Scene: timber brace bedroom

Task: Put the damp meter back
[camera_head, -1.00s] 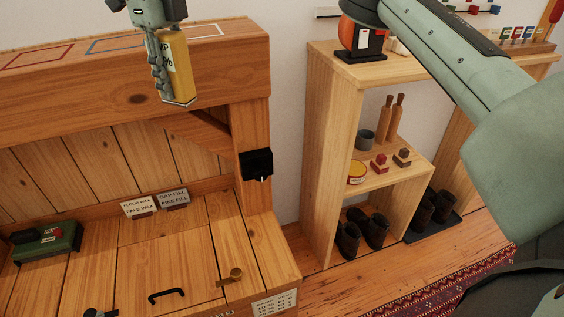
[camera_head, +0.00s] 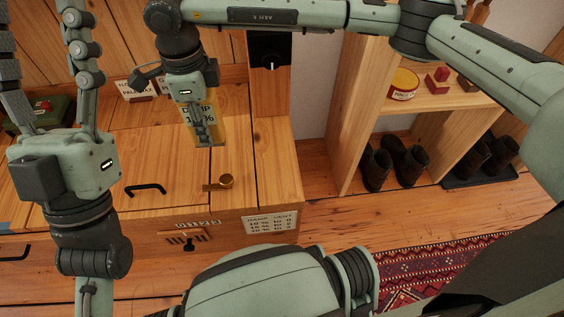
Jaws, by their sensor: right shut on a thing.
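The damp meter (camera_head: 219,127) is a yellow block with a label reading DAMP and a percentage that is partly covered. My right gripper (camera_head: 205,135) points down and is shut on it, holding it over the wooden bench top (camera_head: 165,160). A finger hides part of the meter's face. I cannot tell its height above the bench. My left gripper (camera_head: 40,25) points up at the far left, with its fingers wide apart and nothing between them.
A black dial box (camera_head: 268,62) is on the post behind. A green case (camera_head: 50,112) sits at left. Boots (camera_head: 392,162) stand under the shelf (camera_head: 445,98).

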